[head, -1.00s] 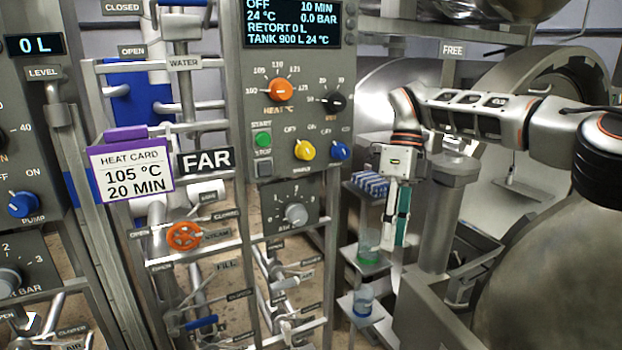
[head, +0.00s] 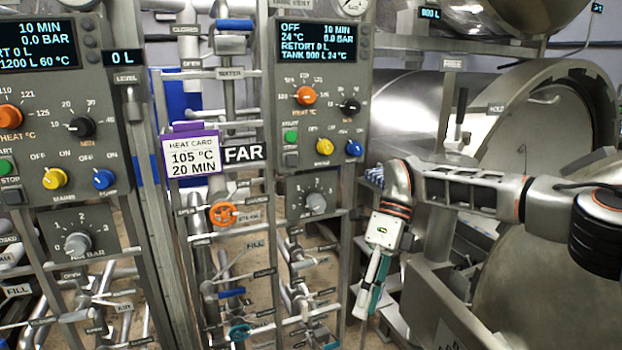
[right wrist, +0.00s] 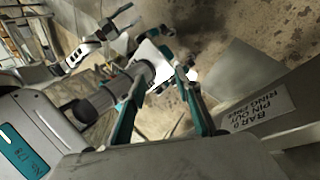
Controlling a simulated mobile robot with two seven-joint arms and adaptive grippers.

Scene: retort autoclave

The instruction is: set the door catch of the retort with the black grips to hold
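A catch lever with a dark grip (head: 461,105) stands nearly upright at the retort front in the head view. It is close below the FREE plate (head: 453,63), left of the HOLD plate (head: 496,108). The round retort mouth (head: 545,110) is behind it. My right gripper (head: 370,300) hangs fingers down, lower left of the lever and clear of it. In the right wrist view its teal fingers (right wrist: 160,80) are apart, with no held thing clearly visible. My left gripper does not show in the head view.
The FAR panel (head: 322,110) with knobs and display is left of my right arm. Valve pipes and an orange handwheel (head: 223,214) are below. A purple heat card (head: 190,155) hangs left. A large rounded metal surface (head: 525,275) lies under my right forearm.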

